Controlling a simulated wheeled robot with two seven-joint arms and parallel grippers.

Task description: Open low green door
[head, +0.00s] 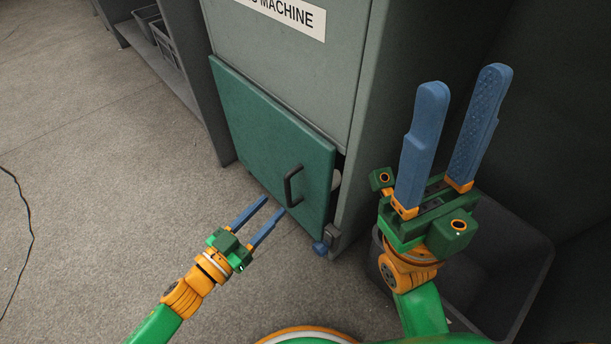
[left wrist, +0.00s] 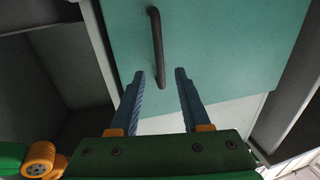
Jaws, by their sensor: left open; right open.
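The low green door (head: 270,140) is on the lower front of the grey machine. It stands slightly ajar, with a dark gap along its right edge. Its dark bar handle (head: 287,187) is near that edge. The left wrist view shows the door (left wrist: 225,45) and handle (left wrist: 157,48) closer. My left gripper (head: 273,206) is open and empty, just in front of the handle's lower end. In the left wrist view the handle's lower end appears between the fingertips (left wrist: 159,74); I cannot tell whether they touch. My right gripper (head: 464,80) is open and empty, raised at the right.
A dark grey bin (head: 525,262) stands on the floor at the right, behind my right arm. Grey crates (head: 160,38) sit on a low shelf at the upper left. A black cable (head: 27,215) lies at the far left. The floor left of the door is clear.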

